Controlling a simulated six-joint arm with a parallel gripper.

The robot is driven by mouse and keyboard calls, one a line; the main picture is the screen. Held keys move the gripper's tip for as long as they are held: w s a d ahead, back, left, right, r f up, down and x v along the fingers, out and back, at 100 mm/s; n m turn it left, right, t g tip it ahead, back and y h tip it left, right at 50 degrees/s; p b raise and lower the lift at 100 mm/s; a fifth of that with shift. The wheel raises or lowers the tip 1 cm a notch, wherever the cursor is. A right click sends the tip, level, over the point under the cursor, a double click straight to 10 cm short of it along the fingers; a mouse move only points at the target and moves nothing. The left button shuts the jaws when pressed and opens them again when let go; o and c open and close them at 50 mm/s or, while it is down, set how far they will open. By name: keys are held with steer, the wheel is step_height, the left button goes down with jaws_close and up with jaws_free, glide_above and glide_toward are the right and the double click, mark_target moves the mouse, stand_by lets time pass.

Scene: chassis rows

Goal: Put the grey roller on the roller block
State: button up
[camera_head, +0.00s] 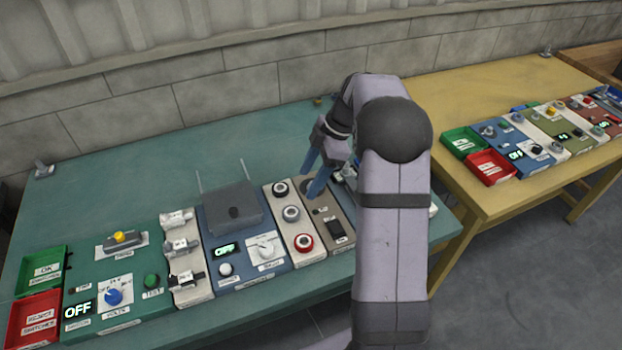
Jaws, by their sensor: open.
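My gripper (314,178) has blue fingers pointing down. It is open and low over the taupe module at the right part of the green table, with nothing visible between the fingers. A pale block (188,293) left of the centre carries several short grey and white cylinders lying on their sides, one of them (181,246) in the middle. Another pale block (297,228) carries round upright pieces with dark, grey and red rims. I cannot tell which block is the roller block or which piece is the grey roller. My arm hides the table's right part.
A green tray (44,266) and a red tray (33,318) are at the far left. A yellow table (470,105) with more modules stands at right.

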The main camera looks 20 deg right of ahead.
steer(key=s+a+f+m+h, duration=0.2)
steer(key=s+a+m, duration=0.2)
steer(key=s+m, duration=0.4)
steer(key=s+a+f+m+h, duration=0.1)
steer(key=s+a+m, duration=0.4)
steer(key=s, duration=1.1)
steer(key=m+h, duration=0.1)
steer(key=m, duration=0.1)
steer(key=shift+f+m+g, duration=0.35)
steer(key=shift+m+g, duration=0.05)
